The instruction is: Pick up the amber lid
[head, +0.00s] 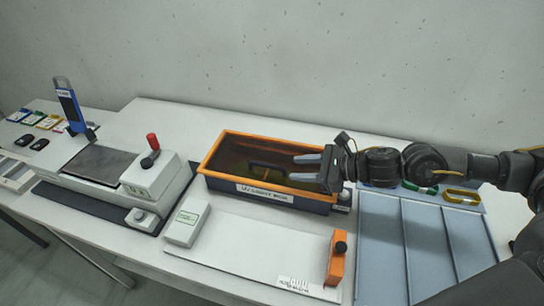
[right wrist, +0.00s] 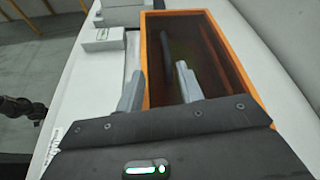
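The amber lid (head: 240,155) is a dark, see-through amber panel with an orange rim, lying on a dark box (head: 270,195) with a white label. A dark bar-shaped handle (head: 268,168) is on the lid; it also shows in the right wrist view (right wrist: 166,48). My right gripper (head: 293,167) comes in from the right over the lid's right part. Its two grey fingers are apart with nothing between them. In the right wrist view my right gripper (right wrist: 158,68) points along the lid (right wrist: 205,60), with the handle ahead of the fingertips. My left gripper does not show clearly.
A white board (head: 245,245) with an orange block (head: 337,258) lies in front of the box. A grey machine with a red-knobbed lever (head: 152,145) stands left. Blue-grey panels (head: 425,245) and green and yellow rings (head: 462,196) lie right. A wall rises behind.

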